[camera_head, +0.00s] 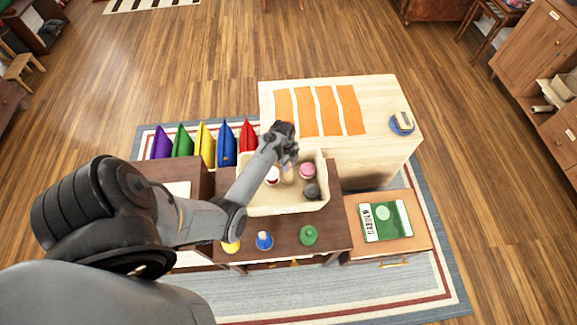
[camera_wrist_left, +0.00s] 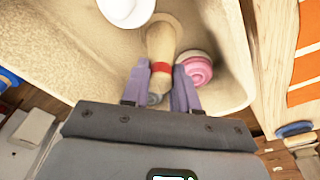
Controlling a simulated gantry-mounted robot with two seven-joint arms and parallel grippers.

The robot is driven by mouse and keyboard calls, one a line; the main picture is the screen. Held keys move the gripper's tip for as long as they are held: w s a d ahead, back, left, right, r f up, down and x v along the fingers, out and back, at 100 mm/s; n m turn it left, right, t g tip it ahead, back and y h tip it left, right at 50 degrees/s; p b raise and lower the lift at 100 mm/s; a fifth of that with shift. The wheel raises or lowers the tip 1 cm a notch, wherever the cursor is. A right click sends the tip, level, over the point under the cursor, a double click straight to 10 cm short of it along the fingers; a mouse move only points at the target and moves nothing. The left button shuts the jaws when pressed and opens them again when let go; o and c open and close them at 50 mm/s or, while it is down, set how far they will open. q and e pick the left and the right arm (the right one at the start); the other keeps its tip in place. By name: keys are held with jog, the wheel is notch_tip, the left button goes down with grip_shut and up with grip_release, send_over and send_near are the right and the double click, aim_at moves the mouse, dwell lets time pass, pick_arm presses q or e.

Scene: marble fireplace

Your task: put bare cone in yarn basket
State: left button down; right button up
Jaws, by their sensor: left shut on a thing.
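My left gripper (camera_head: 287,157) reaches down over the cream yarn basket (camera_head: 262,207). In the left wrist view its two fingers (camera_wrist_left: 160,90) are closed on the bare cone (camera_wrist_left: 161,45), a pale wooden piece with a red band. The cone (camera_head: 288,176) is over or inside the basket; whether it touches the bottom I cannot tell. A pink yarn spool (camera_wrist_left: 199,68) sits close beside the cone. The basket also holds a dark spool (camera_head: 312,191) and a white one (camera_head: 272,176). My right gripper is not in view.
The basket stands on a dark wooden table, with yellow (camera_head: 231,246), blue (camera_head: 264,240) and green (camera_head: 308,235) spools in front. A pale table (camera_head: 380,95) with orange strips stands behind. A green packet (camera_head: 386,220) lies at right. Coloured cushions (camera_head: 204,145) stand behind left.

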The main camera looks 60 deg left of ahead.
pick_arm(q)
jog(key=shift+f, duration=0.65)
jog(key=shift+f, duration=0.1)
jog(key=c, duration=0.9)
grip_release()
jog(key=shift+o, duration=0.2)
